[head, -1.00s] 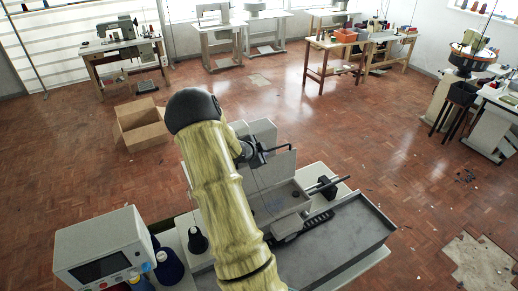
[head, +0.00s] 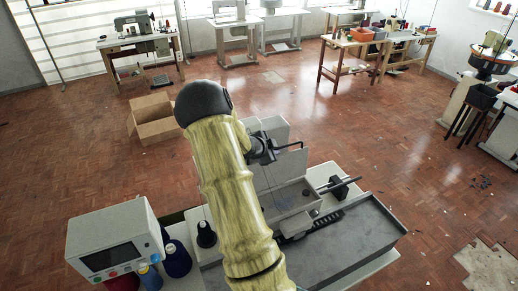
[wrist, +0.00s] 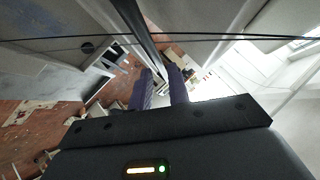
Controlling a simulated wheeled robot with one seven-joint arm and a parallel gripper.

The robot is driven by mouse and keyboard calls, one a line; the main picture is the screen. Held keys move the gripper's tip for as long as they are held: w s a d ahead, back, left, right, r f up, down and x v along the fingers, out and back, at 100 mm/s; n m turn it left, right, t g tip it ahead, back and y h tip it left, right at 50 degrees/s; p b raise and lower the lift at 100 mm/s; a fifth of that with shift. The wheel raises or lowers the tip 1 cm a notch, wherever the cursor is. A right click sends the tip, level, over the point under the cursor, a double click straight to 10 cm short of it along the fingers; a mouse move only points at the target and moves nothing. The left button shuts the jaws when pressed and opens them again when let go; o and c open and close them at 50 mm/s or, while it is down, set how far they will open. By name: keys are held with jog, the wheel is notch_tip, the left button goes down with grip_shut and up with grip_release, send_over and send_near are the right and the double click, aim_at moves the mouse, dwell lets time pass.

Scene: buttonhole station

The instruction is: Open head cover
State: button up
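The buttonhole machine is grey and stands on its table in the middle of the head view; its flat grey bed (head: 360,240) reaches to the right. The grey head with its upright panel (head: 278,170) is partly hidden behind my arm, and I cannot tell how far its cover is open. My dark gripper (head: 275,149) is at the upper part of this head. In the wrist view, my gripper (wrist: 160,68) has two purple-grey fingers with a gap between them. A dark straight edge (wrist: 136,28) runs down to the gap; contact with it cannot be told.
A control box with a screen (head: 112,245) and thread cones (head: 177,260) stand at the left of the machine. A cardboard box (head: 155,120) lies on the floor behind. Other sewing stations (head: 140,45) line the far wall. The brick-red floor between is mostly clear.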

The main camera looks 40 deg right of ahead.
jog(key=v, duration=1.6)
jog(key=shift+b, duration=0.35)
jog(key=shift+d, duration=0.1)
jog(key=w+a+f+n+t+y+b, duration=0.1)
jog(key=a+f+n+t+y+b, duration=0.25)
jog(key=a+n, duration=0.5)
jog(key=w+a+f+n+t+y+b, duration=0.1)
jog(key=a+f+n+t+y+b, duration=0.3)
jog(key=a, duration=0.7)
jog(key=s+a+f+n+g+y+b, duration=0.1)
jog(key=s+a+f+n+g+b, duration=0.1)
jog(key=s+a+n, duration=0.3)
jog(key=s+a+f+n+g+y+b, duration=0.2)
jog(key=s+a+f+n+g, duration=0.2)
jog(key=s+n, duration=0.3)
jog(key=shift+s+a+f+g, duration=0.35)
jog(key=shift+s+a+f, duration=0.15)
jog(key=shift+s, duration=0.2)
